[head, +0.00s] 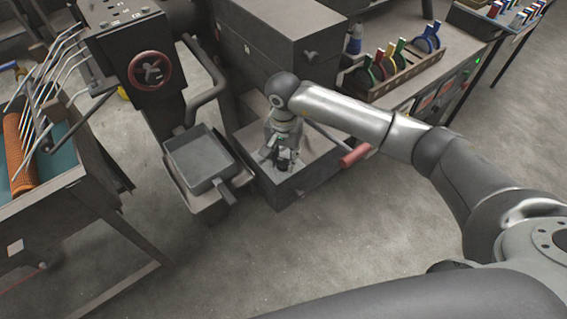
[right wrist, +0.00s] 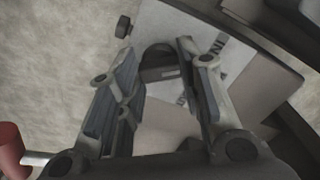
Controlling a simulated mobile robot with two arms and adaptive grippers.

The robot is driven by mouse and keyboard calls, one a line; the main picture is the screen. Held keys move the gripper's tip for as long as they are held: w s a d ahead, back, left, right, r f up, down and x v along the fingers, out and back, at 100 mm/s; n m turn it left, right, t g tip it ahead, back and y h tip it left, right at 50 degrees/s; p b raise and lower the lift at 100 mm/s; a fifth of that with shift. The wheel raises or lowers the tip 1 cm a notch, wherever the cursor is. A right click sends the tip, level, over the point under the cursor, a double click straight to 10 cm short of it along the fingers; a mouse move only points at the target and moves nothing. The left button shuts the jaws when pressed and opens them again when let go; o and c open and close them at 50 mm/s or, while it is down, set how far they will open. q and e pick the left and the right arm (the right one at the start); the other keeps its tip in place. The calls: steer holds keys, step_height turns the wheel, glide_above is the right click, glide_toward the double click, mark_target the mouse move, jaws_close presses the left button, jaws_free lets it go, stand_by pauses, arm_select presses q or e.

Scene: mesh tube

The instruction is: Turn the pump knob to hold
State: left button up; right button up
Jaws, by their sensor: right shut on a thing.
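The pump knob looks like a dark, rounded knob (right wrist: 160,66) above a pale plate with dark lettering (right wrist: 205,48) in the right wrist view. My right gripper (right wrist: 157,52) has its two fingers on either side of this knob and is shut on it. The knob is mostly hidden there by the gripper. The lettering is partly covered and I cannot read the knob's setting. My left gripper is not in view.
A red handle (head: 355,155) sticks out right of the unit. A grey square pan (head: 199,157) stands to its left, below a dark machine with a red-ringed dial (head: 149,71). A rack of coloured tools (head: 386,70) stands behind. The front floor is clear.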

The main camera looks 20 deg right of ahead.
mark_target(284, 160)
steer(key=m+b, duration=0.3)
steer(key=shift+f, duration=0.2)
steer(key=shift+r+m+b, duration=0.15)
steer(key=shift+m+b, duration=1.05)
steer(key=shift+m, duration=0.7)
steer(key=shift+r, duration=0.1)
steer(key=o, duration=1)
step_height(284, 160, up, 12)
